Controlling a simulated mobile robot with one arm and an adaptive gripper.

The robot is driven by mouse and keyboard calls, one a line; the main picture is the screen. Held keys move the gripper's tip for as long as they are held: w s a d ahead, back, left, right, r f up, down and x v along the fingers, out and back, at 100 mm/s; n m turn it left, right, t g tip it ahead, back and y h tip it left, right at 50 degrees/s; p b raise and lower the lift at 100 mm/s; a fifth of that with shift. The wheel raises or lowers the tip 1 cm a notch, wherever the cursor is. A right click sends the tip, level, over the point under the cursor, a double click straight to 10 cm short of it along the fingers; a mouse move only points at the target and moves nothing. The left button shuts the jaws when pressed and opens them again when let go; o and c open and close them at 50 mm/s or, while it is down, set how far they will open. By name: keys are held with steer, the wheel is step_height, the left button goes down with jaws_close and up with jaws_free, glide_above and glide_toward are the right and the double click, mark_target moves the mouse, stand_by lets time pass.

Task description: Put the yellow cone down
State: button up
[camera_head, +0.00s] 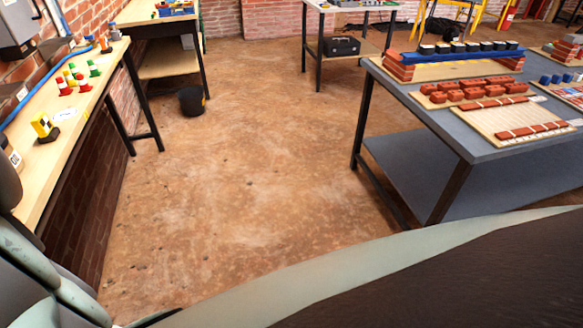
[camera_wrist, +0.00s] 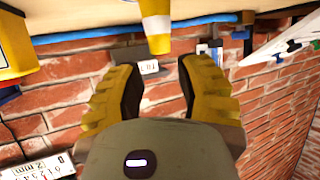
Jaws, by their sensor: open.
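In the wrist view, a yellow cone (camera_wrist: 156,34) with a white band is at the top middle, its upper part cut off by the frame edge. My gripper (camera_wrist: 158,72) is open, with its two ribbed yellow fingers spread below the cone in the picture. The cone lies beyond the fingertips, and I see no finger touching it. I cannot tell what it rests on. In the head view, several small red, green, yellow and orange cones (camera_head: 65,88) stand on the left wooden bench (camera_head: 27,185). My gripper does not show in the head view.
A black bucket (camera_head: 192,101) stands on the floor. A grey table (camera_head: 470,145) with bricks is at right. Open floor lies between.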

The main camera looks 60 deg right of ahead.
steer(key=shift+b+v, duration=0.3)
steer(key=shift+v, duration=1.45)
